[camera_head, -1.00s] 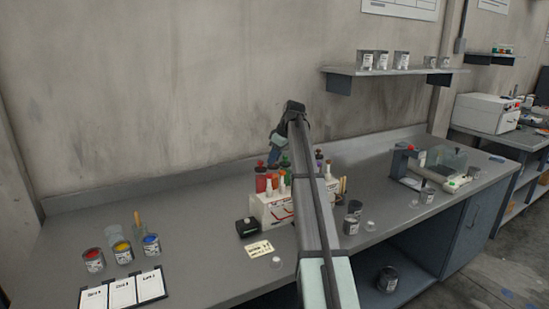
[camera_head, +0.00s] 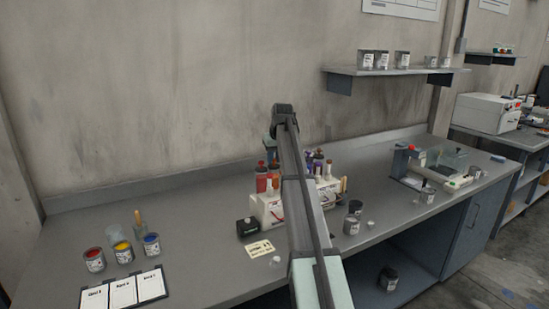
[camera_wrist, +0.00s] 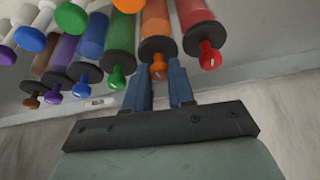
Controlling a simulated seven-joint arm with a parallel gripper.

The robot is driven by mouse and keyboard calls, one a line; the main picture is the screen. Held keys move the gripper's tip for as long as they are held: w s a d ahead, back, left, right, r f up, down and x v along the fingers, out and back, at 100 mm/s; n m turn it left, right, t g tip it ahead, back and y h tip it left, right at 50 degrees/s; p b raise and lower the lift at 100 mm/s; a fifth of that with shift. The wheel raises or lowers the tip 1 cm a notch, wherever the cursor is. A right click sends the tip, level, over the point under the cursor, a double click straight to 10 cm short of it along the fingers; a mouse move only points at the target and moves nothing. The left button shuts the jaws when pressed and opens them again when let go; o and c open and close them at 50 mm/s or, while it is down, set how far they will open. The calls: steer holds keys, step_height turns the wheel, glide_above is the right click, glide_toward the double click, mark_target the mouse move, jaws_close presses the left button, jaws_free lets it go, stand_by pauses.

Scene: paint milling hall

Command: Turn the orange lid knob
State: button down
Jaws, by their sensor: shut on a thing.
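The orange lid knob (camera_wrist: 158,68) sits at the end of an orange cylinder (camera_wrist: 156,25) with a dark collar, upper middle of the wrist view. My gripper (camera_wrist: 159,75) has its two blue fingers on either side of the orange knob and is shut on it. A red knob (camera_wrist: 210,57) is close to the right finger, and a green knob (camera_wrist: 116,78) is to the left. In the head view my arm hides the orange knob and most of the gripper. The white rack (camera_head: 268,210) holding the coloured cylinders shows beside the arm.
Purple, blue and brown knobs (camera_wrist: 53,97) crowd the left of the wrist view. On the bench, a black box (camera_head: 246,227) and a yellow card (camera_head: 260,249) lie near the rack. Open paint cans (camera_head: 123,252) stand at left. Bare bench lies between.

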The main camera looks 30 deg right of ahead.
steer(key=shift+m, duration=0.6)
steer(key=c, duration=1)
jaws_free()
steer(key=shift+o, duration=0.2)
steer(key=v, duration=1.3)
steer(key=shift+a+r, duration=0.25)
steer(key=shift+r, duration=0.15)
